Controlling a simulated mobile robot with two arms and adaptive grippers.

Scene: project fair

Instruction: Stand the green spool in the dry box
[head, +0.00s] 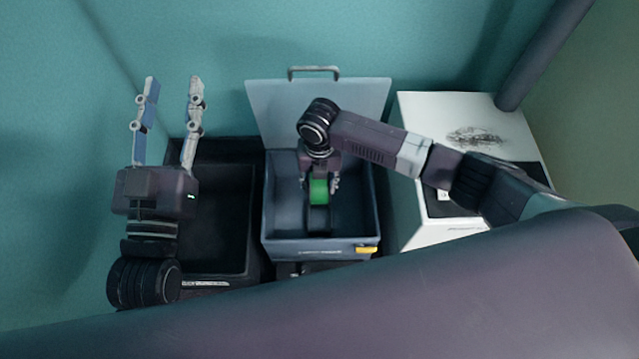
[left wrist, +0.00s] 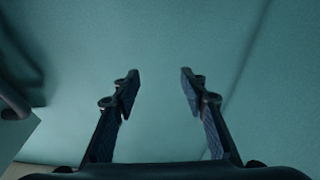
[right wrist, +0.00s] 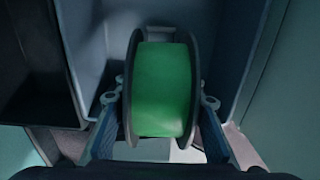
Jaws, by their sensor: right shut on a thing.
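The green spool (head: 319,191) has black flanges and a green middle. It is upright on its rim inside the grey dry box (head: 285,247), whose lid (head: 265,105) stands open at the back. My right gripper (head: 320,186) reaches down into the box and is shut on the spool. In the right wrist view the spool (right wrist: 163,90) fills the middle, with a finger at each flange. Whether the spool touches the box floor is hard to tell. My left gripper (head: 170,95) is open and empty, raised at the left; its spread fingers show in the left wrist view (left wrist: 160,90).
A black open bin (head: 215,275) stands left of the dry box. A white box (head: 415,115) with a dark printed picture stands to its right. A yellow latch (head: 366,249) is on the dry box's front. A teal wall is close behind.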

